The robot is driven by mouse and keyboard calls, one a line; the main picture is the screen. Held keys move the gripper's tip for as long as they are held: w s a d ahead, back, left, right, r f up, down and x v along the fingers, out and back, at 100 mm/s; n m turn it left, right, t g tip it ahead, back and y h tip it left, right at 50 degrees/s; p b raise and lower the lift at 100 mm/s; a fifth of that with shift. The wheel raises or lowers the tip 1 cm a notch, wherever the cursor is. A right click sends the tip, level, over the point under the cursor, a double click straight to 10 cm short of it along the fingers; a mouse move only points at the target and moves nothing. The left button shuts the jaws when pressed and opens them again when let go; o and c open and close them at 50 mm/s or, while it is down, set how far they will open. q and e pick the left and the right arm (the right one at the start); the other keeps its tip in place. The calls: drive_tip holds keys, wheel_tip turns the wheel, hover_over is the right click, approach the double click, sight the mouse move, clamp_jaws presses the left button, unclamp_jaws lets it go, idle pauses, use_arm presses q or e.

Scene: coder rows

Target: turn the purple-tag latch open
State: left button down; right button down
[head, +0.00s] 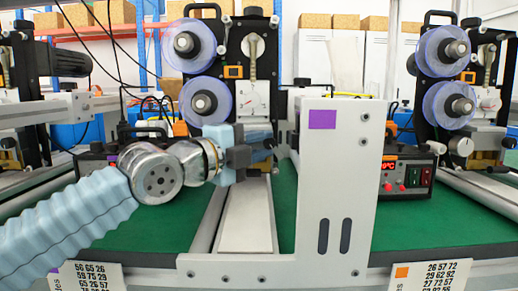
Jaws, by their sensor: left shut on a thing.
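The purple tag (322,119) is on the white upright plate at the front of the middle coder (252,45). My left gripper (268,148) reaches in from the left to the front of this coder, just left of the plate. Its dark fingers are shut on what appears to be the latch, below the white block (254,99). The fingers hide most of the latch, so its angle cannot be told. My right gripper is not in view.
A second coder (442,60) and a control box with a red display (405,178) stand on the right. Film reels (190,45) are left of the middle coder. The white plate (338,200) stands close right of my gripper. Green belt (150,228) lies clear below.

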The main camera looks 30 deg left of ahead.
use_arm(q)
drive_tip(key=c, duration=0.9)
unclamp_jaws()
drive_tip(key=v, duration=1.4)
drive_tip(key=shift+w+a, duration=0.1)
